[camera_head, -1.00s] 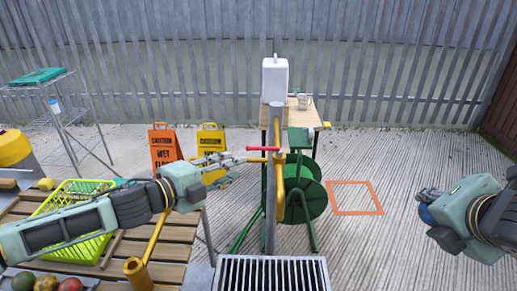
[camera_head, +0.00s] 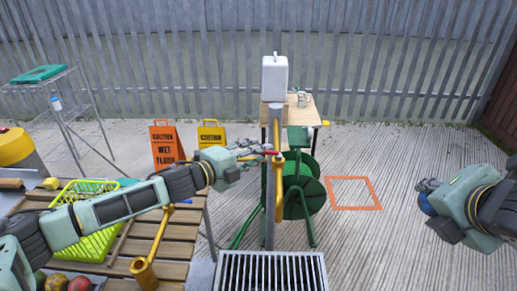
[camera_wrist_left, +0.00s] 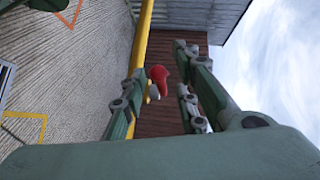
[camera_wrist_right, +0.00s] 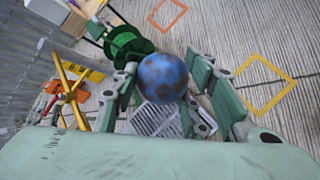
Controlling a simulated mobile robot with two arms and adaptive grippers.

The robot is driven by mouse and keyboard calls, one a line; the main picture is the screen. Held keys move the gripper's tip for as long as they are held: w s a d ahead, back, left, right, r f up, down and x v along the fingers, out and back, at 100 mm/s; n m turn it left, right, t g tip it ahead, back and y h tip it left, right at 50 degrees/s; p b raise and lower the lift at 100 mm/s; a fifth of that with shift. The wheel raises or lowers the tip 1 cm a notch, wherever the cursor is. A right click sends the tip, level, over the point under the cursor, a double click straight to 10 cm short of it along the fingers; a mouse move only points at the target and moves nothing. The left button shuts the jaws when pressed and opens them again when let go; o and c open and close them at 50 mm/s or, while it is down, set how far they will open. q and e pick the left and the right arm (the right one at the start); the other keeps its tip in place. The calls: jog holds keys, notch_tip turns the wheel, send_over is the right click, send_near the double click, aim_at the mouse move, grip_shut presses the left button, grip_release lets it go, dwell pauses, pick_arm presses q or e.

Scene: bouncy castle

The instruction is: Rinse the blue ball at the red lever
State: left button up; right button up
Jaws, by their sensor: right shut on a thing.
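The red lever (camera_head: 270,153) sticks out to the left from the yellow tap pipe (camera_head: 279,185) on the grey post. My left gripper (camera_head: 260,149) is at the lever's free end. In the left wrist view the red lever tip (camera_wrist_left: 158,76) shows between the two spread fingers, with a gap to the right finger; contact with the left finger is unclear. The blue ball (camera_head: 428,205) is in my right gripper (camera_head: 426,193), out to the right, away from the tap. In the right wrist view the ball (camera_wrist_right: 163,77) sits between both fingers, blue with brownish patches.
A metal drain grate (camera_head: 270,272) lies below the tap. A green hose reel (camera_head: 303,190) stands behind the post. A wooden table with a yellow-green basket (camera_head: 92,243) is at left. Caution signs (camera_head: 166,147) stand behind it. An orange square (camera_head: 353,193) marks open floor at right.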

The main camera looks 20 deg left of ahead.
pick_arm(q)
jog(key=shift+w+d, duration=0.3)
jog(key=shift+w, duration=0.1)
grip_shut()
jog(key=shift+f, duration=0.1)
dwell(0.3)
